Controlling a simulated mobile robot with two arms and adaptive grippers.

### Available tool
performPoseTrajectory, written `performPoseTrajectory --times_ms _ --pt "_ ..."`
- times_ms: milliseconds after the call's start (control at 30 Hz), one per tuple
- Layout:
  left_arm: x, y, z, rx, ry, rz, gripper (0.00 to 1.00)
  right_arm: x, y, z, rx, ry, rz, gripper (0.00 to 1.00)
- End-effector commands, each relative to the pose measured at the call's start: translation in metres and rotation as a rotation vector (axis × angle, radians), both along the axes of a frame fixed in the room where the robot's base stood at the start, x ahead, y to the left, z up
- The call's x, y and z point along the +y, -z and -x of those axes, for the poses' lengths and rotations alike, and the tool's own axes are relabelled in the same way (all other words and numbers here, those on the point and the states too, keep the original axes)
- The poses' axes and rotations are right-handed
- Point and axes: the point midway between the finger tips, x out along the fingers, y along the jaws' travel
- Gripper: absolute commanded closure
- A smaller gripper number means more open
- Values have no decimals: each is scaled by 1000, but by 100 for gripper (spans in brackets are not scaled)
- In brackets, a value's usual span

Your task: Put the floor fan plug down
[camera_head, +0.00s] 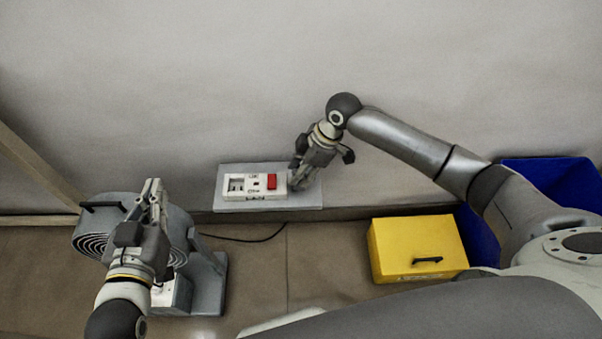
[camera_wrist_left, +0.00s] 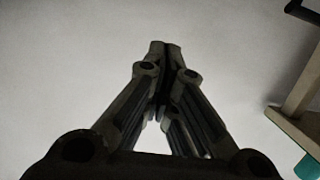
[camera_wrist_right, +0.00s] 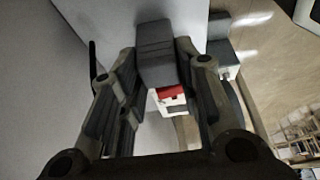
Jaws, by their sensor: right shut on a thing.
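My right gripper (camera_head: 296,180) is at the right end of the white socket box (camera_head: 255,192), close to the wall. In the right wrist view its fingers are shut on a dark grey block, the floor fan plug (camera_wrist_right: 156,58). The box's red switch (camera_wrist_right: 170,92) shows behind it. In the head view the plug is hidden by the gripper, and I cannot tell whether it touches anything. The grey floor fan (camera_head: 208,285) stands at the left. My left gripper (camera_head: 152,184) is in front of the fan, its fingertips together and empty in the left wrist view (camera_wrist_left: 165,48).
The socket box sits on a grey ledge (camera_head: 310,199) at the wall. A dark cable (camera_head: 240,240) runs along the floor from the fan. A yellow box (camera_head: 415,240) and a blue bin (camera_head: 560,180) stand at the right.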

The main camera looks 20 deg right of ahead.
Motion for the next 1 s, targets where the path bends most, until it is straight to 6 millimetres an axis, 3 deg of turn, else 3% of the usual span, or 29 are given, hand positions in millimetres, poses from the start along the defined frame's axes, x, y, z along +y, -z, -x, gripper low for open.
performPoseTrajectory --times_ms 200,567,600,733,1000 --pt "-3 -15 -4 -80 5 20 100 0 7 0 0 0 0 92" --pt "-3 -15 -4 -76 5 19 100 0 9 0 1 2 0 92" --pt "-3 -14 -4 -74 5 19 100 0 9 0 0 1 0 65" --pt "-3 -14 -4 -74 5 19 100 0 9 0 0 1 0 48" --pt "-3 -14 -3 -74 5 19 100 0 9 0 0 1 0 47"
